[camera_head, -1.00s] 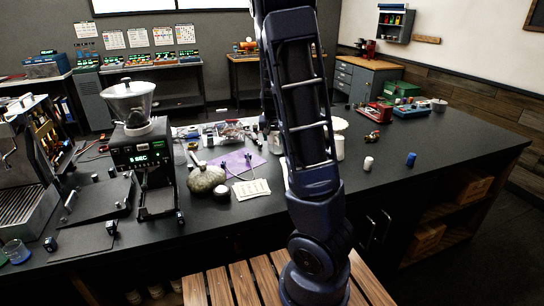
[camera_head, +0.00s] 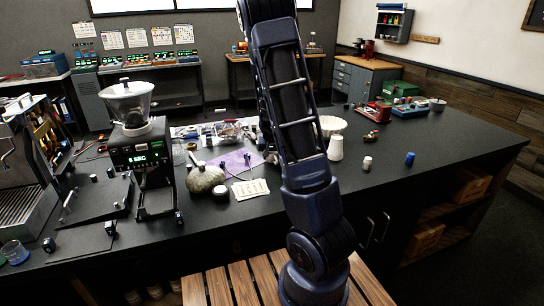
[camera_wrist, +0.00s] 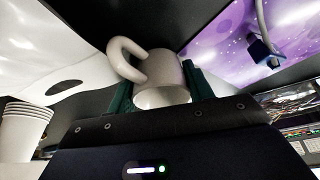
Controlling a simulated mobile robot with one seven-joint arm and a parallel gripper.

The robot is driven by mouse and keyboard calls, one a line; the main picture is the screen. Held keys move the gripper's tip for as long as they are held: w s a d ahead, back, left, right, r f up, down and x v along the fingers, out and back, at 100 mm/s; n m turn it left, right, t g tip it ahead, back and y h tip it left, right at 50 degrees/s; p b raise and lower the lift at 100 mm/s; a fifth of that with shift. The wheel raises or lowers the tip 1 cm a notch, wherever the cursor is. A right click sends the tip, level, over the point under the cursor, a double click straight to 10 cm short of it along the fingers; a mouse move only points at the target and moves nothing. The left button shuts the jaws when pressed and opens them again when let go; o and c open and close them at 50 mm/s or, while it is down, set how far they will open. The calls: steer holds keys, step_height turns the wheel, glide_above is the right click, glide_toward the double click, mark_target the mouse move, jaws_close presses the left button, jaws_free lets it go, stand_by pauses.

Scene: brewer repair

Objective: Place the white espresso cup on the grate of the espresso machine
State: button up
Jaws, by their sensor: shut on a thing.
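The white espresso cup (camera_wrist: 168,73) is in the wrist view, held between the green fingers of my gripper (camera_wrist: 160,92). Its looped handle points to the upper left. The gripper is shut on the cup. In the head view, neither the cup nor the gripper can be made out; my arm blocks part of the counter. The espresso machine (camera_head: 22,150) stands at the far left of the head view, cut off by the picture edge. Its ridged metal grate (camera_head: 20,205) shows low at the front. The machine's side stands open with inner parts visible.
A grinder (camera_head: 140,155) stands right of the machine. A round stone-like pot (camera_head: 205,178), purple cloth (camera_head: 238,162) and white cards (camera_head: 250,189) lie near it. Counter is clear at front right.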

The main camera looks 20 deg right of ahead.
mark_target(271, 162)
steer(key=shift+f, duration=0.1)
steer(key=o, duration=1)
steer(key=shift+v, duration=6.2)
steer(key=s+a+r+n, duration=0.1)
steer(key=s+a+r, duration=0.1)
steer(key=s+r, duration=0.3)
steer(key=s+a+r+n+y, duration=0.1)
steer(key=s+r, duration=0.4)
steer(key=s, duration=0.9)
steer(key=s+a+r+n+y, duration=0.1)
steer(key=s+a+r+n, duration=0.1)
steer(key=s+r, duration=0.3)
steer(key=s+a, duration=0.1)
steer(key=s, duration=0.3)
steer(key=shift+s+a+r, duration=0.25)
steer(key=shift+s, duration=0.1)
steer(key=shift+o, duration=0.4)
steer(key=shift+s+a, duration=0.15)
steer(key=shift+s, duration=0.3)
